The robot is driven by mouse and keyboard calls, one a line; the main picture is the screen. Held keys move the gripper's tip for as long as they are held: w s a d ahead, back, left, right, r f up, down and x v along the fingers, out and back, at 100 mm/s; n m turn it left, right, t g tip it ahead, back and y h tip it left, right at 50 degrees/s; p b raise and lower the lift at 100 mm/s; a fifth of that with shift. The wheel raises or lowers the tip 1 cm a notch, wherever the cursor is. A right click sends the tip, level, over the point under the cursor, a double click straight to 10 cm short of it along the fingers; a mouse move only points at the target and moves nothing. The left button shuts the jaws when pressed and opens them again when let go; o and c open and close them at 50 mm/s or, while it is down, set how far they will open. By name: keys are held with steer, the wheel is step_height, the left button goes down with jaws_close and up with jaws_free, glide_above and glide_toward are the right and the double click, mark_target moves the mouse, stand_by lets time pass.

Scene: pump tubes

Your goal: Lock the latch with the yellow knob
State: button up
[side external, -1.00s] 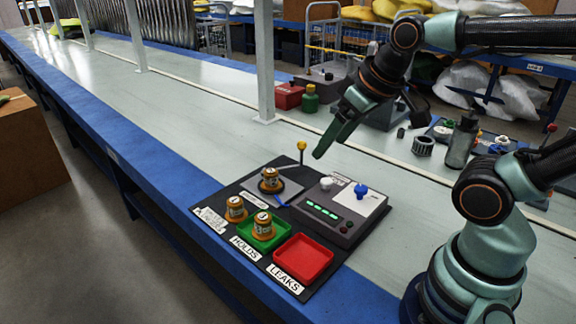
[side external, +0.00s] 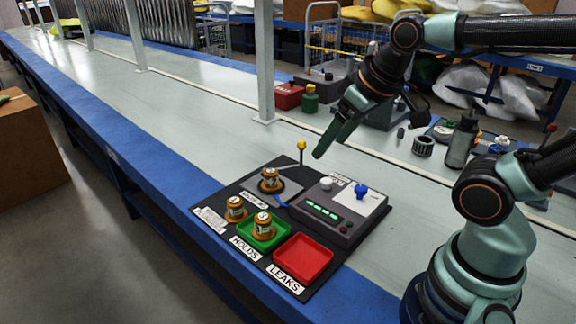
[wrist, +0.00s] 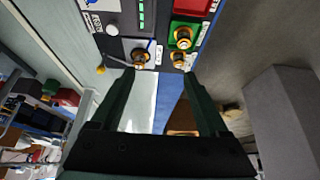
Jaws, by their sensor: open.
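The yellow knob (side external: 301,146) tops the latch's lever, standing above the back of the grey test fixture (side external: 287,193). In the wrist view the knob (wrist: 101,70) is just left of the left fingertip. An orange-and-black tube (side external: 270,180) sits upright in the fixture; it also shows in the wrist view (wrist: 140,57), between the fingertips. My gripper (side external: 320,155) hangs in the air to the right of the knob, apart from it. In the wrist view its fingers (wrist: 155,75) are spread with nothing held.
A grey pump box (side external: 338,212) with green lights and a blue knob stands right of the fixture. One tube is in the green HOLDS tray (side external: 280,240); another (side external: 235,209) stands beside it. The red LEAKS tray (side external: 303,258) is empty. A grey post (side external: 265,65) rises behind.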

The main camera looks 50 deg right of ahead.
steer(key=shift+c, duration=0.9)
steer(key=m+g+h, duration=0.1)
steer(key=m+h, duration=0.1)
steer(key=m, duration=0.2)
glide_above(304, 145)
steer(key=s, duration=0.3)
step_height(304, 145, down, 10)
steer(key=x, duration=0.3)
steer(key=a+x, duration=0.1)
steer(key=x, duration=0.7)
steer(key=shift+s+a+f, duration=0.1)
steer(key=shift+a+f, duration=0.15)
jaws_close()
